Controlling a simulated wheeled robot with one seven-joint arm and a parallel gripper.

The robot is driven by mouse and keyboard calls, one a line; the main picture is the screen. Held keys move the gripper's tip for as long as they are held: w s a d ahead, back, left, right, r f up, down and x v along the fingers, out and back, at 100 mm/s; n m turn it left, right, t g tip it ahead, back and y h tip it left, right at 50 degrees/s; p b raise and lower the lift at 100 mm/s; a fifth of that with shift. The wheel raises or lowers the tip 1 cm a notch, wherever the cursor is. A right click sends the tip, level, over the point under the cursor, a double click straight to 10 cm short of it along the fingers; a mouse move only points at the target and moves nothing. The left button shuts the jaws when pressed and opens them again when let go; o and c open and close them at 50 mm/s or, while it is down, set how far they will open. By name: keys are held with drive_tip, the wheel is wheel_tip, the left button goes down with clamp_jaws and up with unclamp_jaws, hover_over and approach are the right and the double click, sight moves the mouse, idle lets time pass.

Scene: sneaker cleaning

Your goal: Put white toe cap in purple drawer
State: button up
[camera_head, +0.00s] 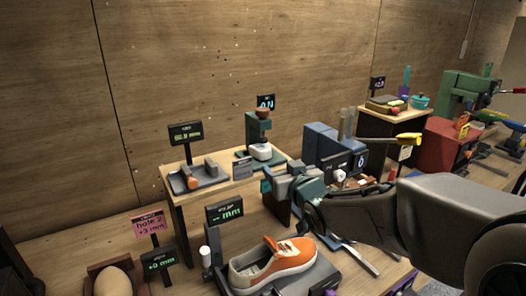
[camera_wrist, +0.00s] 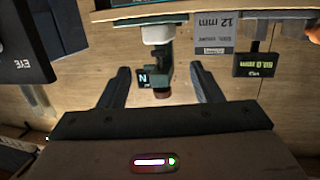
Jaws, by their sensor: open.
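My gripper (camera_head: 274,181) is at the front edge of the small wooden shelf, below the green machine. In the wrist view, my gripper (camera_wrist: 158,72) has its two dark fingers wide apart with nothing between them. A white rounded piece (camera_head: 261,151) sits at the green machine; it also shows in the wrist view (camera_wrist: 157,33), beyond the fingertips. I cannot tell whether it is the toe cap. The orange sneaker (camera_head: 280,262) with a pale toe lies on a dark stand below my gripper.
The green machine (camera_head: 258,127) and a grey tray (camera_head: 199,179) stand on the wooden shelf (camera_head: 177,199). A dark blue cabinet (camera_head: 322,143) stands right of it. A brown egg-shaped object (camera_head: 112,283) is at lower left. My arm covers the right foreground.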

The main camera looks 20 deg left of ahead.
sight(265, 151)
drive_tip(key=p+x, duration=0.2)
drive_tip(key=x, duration=0.6)
drive_tip(key=shift+w+a+f, duration=0.15)
drive_tip(key=shift+w+f, duration=0.05)
drive_tip(key=shift+w+a+r+p, duration=0.1)
drive_tip(key=shift+w+a+p, duration=0.25)
drive_tip(key=shift+p, duration=0.2)
drive_tip(key=p+x, duration=0.1)
drive_tip(key=x, duration=0.2)
drive_tip(key=shift+w+d, duration=0.1)
drive_tip(key=shift+w, duration=0.05)
drive_tip(key=shift+w+a+p, duration=0.35)
drive_tip(key=shift+w+p, duration=0.05)
drive_tip(key=c, duration=0.7)
